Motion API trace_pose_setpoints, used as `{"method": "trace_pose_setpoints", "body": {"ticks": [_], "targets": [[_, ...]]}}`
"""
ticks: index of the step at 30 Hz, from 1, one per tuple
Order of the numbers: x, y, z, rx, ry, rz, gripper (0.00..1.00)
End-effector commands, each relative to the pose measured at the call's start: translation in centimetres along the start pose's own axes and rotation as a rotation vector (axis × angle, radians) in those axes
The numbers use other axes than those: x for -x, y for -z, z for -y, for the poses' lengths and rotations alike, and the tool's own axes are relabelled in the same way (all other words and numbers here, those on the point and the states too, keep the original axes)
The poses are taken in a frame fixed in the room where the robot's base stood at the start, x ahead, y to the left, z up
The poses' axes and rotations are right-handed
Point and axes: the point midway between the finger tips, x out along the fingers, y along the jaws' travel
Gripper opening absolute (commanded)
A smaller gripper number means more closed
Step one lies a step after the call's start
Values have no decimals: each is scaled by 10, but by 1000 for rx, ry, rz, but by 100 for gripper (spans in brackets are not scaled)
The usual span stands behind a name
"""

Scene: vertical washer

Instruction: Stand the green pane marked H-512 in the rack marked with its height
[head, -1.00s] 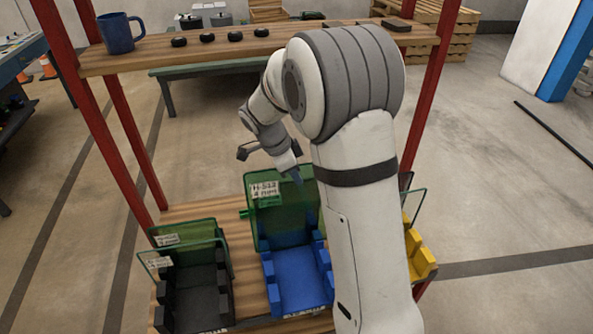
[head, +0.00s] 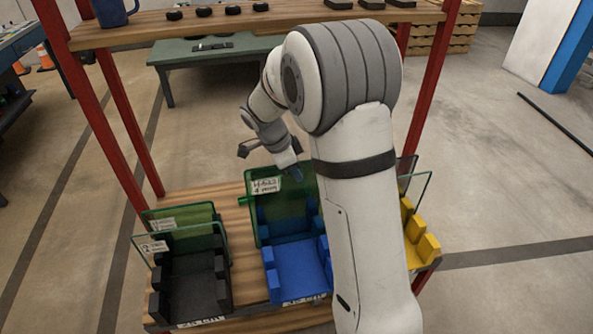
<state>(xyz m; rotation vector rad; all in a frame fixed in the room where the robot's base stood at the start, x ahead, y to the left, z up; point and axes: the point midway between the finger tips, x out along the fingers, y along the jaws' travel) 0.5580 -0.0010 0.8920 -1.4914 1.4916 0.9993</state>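The green see-through pane (head: 286,190) stands upright at the back of the blue rack (head: 301,265). Its white label reads roughly H-512, 4 mm. The blue rack's posts show through the pane's lower part; I cannot tell whether its bottom edge rests in the slot. My gripper (head: 291,169) is at the pane's top edge, right of the label. Its fingers are small and partly hidden, so its grip is unclear. The blue rack's front tag (head: 304,299) is too small to read surely. My arm covers the area to the right.
A black rack (head: 190,283) on the left holds green panes (head: 183,233). A yellow rack (head: 420,240) on the right, partly behind my arm, has clear panes (head: 414,186). Red posts (head: 117,115) and an upper wooden shelf (head: 240,25) with a blue mug (head: 113,12) frame the space.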

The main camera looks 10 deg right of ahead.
Motion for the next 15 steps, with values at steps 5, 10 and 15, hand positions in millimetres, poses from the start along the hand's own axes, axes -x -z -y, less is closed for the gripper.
{"method": "trace_pose_setpoints", "body": {"ticks": [5,10,15], "targets": [[-12,-5,0,-1,2,0,0],[-22,-8,1,-1,2,0,0],[-31,-12,0,-1,2,0,0]]}}
